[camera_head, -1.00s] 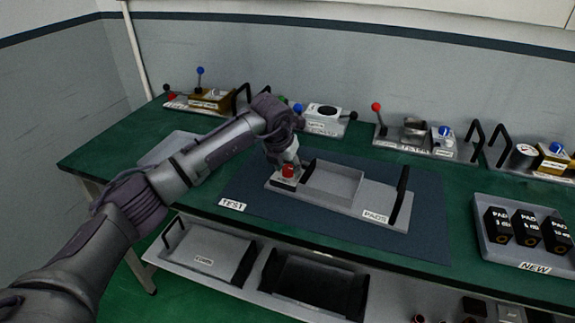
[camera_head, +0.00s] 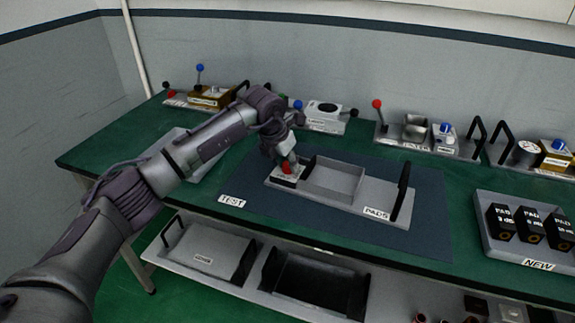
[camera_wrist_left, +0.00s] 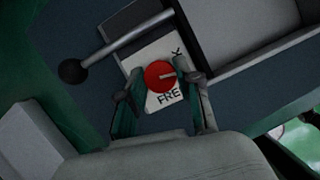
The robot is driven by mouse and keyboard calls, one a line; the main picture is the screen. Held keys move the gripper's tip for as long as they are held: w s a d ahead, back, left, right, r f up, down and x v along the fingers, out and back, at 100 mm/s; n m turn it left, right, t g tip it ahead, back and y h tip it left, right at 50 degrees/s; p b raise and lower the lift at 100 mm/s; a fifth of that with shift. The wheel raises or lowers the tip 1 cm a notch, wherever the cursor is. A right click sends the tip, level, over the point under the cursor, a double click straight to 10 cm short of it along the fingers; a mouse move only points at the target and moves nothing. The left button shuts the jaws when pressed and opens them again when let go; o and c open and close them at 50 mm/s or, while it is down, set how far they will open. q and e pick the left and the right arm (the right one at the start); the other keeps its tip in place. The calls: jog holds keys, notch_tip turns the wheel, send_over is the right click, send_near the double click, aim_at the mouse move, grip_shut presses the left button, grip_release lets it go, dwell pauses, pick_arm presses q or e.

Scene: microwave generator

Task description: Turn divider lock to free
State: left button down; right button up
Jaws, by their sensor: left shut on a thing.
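The divider lock is a round red knob (camera_head: 287,168) on a small plate at the left end of the grey PADS tray (camera_head: 385,212). In the left wrist view the red knob (camera_wrist_left: 160,76) has a pale pointer line across its face. A white label under it reads FREE (camera_wrist_left: 170,97), and a K shows at its upper right; the rest is covered. My left gripper (camera_head: 285,163) is down at the knob. In the wrist view its two fingers (camera_wrist_left: 160,92) stand on either side of the knob, shut on it. My right gripper is in neither view.
A grey rod with a black ball (camera_wrist_left: 70,71) lies close to the knob. The tray's open bin (camera_head: 335,180) is just right of the gripper. The blue mat (camera_head: 330,228) around the tray is clear in front. A NEW tray (camera_head: 535,250) with black pads stands at the right.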

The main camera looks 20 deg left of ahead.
pick_arm(q)
jog(key=m+h+b, duration=0.1)
jog(key=m, duration=0.2)
jog(key=shift+a+m+g, duration=0.15)
jog(key=shift+m+g, duration=0.15)
jog(key=shift+g, duration=0.1)
jog(key=m+h+b, duration=0.1)
jog(key=m, duration=0.2)
jog(key=shift+w+m+g, duration=0.1)
jog(key=shift+m+g, duration=0.2)
jog(key=shift+g, duration=0.1)
jog(key=m+g, duration=0.1)
jog(key=m, duration=0.1)
jog(key=m+h, duration=0.1)
jog(key=m, duration=0.1)
jog(key=shift+w+g+b, duration=0.1)
jog(key=shift+g+b, duration=0.25)
jog(key=shift+g, duration=0.05)
jog(key=shift+m+g, duration=0.6)
jog(key=shift+m, duration=1.6)
jog(key=c, duration=1.1)
grip_release()
jog(key=shift+o, duration=0.2)
